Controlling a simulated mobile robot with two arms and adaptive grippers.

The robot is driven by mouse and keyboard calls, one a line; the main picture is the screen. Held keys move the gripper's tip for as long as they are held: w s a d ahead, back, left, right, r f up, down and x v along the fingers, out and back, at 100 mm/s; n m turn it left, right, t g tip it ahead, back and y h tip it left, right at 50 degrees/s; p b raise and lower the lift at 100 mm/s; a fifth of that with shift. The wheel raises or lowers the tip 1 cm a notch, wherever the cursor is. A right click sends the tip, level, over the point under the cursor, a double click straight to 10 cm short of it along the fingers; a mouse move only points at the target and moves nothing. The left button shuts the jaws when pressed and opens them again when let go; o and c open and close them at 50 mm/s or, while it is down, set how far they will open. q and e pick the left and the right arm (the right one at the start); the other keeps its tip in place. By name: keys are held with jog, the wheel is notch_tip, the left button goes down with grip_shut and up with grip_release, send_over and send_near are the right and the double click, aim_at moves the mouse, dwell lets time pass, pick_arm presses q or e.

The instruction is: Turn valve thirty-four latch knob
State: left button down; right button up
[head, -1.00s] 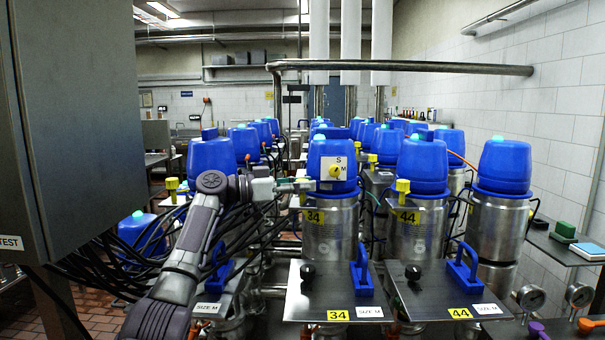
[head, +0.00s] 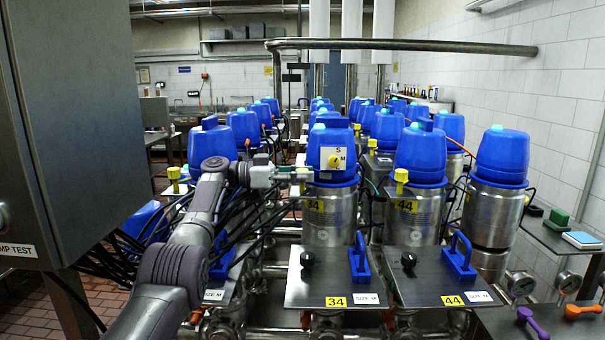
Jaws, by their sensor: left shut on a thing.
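Valve thirty-four (head: 330,215) is a steel cylinder with a blue cap (head: 325,138) and a yellow 34 label. A white S/M plate (head: 342,156) with a yellow dial stands on the front of the cap. My left gripper (head: 301,174) is at the left side of this valve, just below the cap. It is shut on the yellow latch knob (head: 302,186) there, which its fingers mostly hide. Valve forty-four's similar yellow knob (head: 401,176) shows uncovered to the right. My right gripper is not in view.
Front plates for 34 (head: 330,283) and 44 (head: 435,280) carry black knobs and blue handles. Dark cables (head: 150,243) run behind my left arm. A grey cabinet (head: 75,130) fills the left side. More blue-capped valves crowd behind.

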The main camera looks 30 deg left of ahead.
pick_arm(q)
jog(key=shift+f, duration=0.2)
jog(key=c, duration=0.8)
grip_release()
jog(key=shift+r, duration=0.1)
